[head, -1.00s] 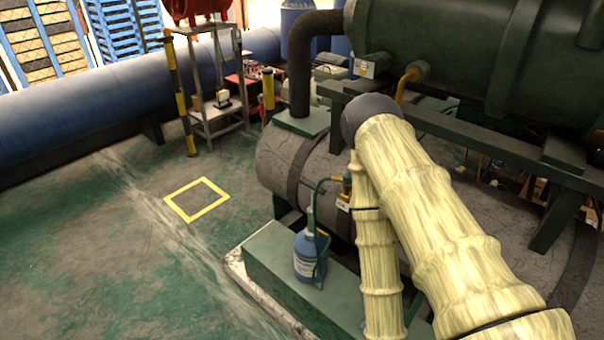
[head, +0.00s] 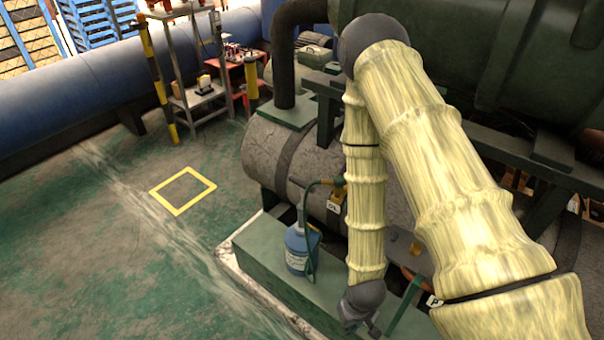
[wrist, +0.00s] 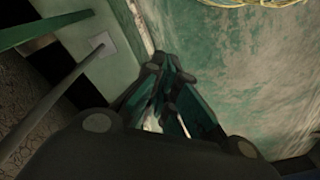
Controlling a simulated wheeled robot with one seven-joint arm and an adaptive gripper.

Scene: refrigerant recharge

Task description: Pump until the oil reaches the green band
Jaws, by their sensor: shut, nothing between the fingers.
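A blue bottle with a white label (head: 296,250) stands upright on the green plinth of the machine in the head view. A green hose (head: 307,200) runs from it to a brass fitting on the grey cylinder. My gripper (head: 368,328) is at the lower middle, to the right of the bottle and apart from it. In the wrist view my gripper (wrist: 165,65) has its fingers together with nothing between them. The green band and the oil level are not discernible in either view. I cannot tell which part is the pump handle.
The grey cylinder (head: 268,160) and green tank (head: 460,60) fill the right side. A small "P" tag (head: 434,301) shows beside my arm. A yellow floor square (head: 183,190) and open green floor lie left. A blue pipe (head: 90,85) runs behind.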

